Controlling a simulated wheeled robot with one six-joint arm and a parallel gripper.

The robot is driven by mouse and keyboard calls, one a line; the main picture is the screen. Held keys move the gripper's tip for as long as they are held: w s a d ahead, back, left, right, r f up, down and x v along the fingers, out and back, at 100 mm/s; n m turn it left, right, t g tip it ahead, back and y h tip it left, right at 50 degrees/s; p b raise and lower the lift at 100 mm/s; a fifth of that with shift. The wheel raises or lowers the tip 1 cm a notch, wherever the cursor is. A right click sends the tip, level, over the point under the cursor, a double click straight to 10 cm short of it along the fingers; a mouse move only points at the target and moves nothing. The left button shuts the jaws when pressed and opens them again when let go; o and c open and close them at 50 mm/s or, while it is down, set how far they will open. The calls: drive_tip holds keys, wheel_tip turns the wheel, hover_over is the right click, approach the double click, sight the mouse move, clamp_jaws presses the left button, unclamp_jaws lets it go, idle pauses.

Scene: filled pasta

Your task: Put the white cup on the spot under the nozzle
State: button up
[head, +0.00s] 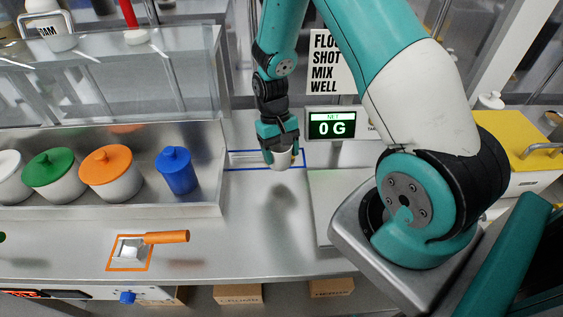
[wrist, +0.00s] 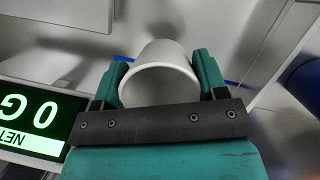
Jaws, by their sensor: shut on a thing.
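The white cup (wrist: 160,58) is between the two teal fingers of my gripper (wrist: 162,72) in the wrist view, with its open rim toward the camera. In the head view my gripper (head: 281,154) points down, shut on the cup (head: 282,164), which is mostly hidden by the fingers. The cup appears to be above the steel counter, with a shadow on the counter in front of it. A blue outline (head: 235,169) is marked on the counter behind and left of the gripper. I cannot make out a nozzle in either view.
A scale display (head: 331,123) reading 0 G stands right of my gripper, with a pale plate (head: 325,190) in front. A blue canister (head: 177,172) and other lidded pots stand left. An orange-handled scoop (head: 165,237) lies front left. The middle counter is clear.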

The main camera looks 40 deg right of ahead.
sight(281, 167)
drive_tip(key=shift+f+p, duration=0.65)
drive_tip(key=shift+f, duration=2.5)
drive_tip(key=shift+f, duration=0.2)
drive_tip(key=o, duration=0.9)
drive_tip(key=shift+r, duration=0.15)
